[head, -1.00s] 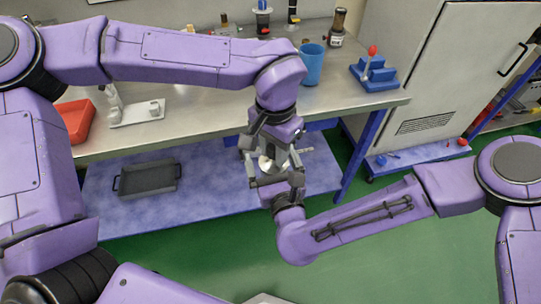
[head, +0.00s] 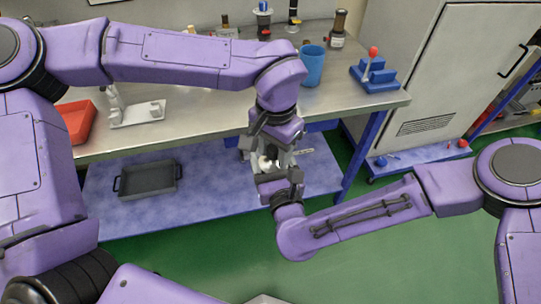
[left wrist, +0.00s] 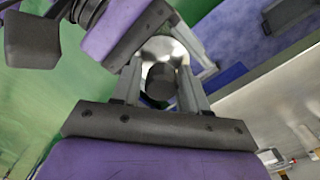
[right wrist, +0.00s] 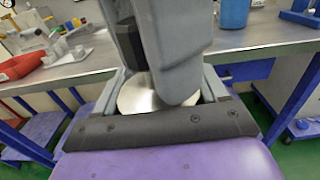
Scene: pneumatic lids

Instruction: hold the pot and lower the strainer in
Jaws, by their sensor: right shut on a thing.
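My left gripper (head: 268,160) points down just above my right gripper (head: 275,185) in the middle of the head view. In the left wrist view a dark round cylinder (left wrist: 161,82), which looks like the strainer's handle, sits between my left fingers; whether they touch it is unclear. A shiny silver round body (left wrist: 160,48) lies beyond it. In the right wrist view a silver rounded surface (right wrist: 138,96), apparently the pot, is between my right fingers, which are shut on it. My left fingers partly cover it. How deep the strainer sits in the pot is hidden.
Behind stands a metal bench with a red tray (head: 76,122), a blue cup (head: 312,66) and a blue block stand (head: 375,76). A dark grey tray (head: 149,179) lies on the blue lower shelf. Green floor is clear in front.

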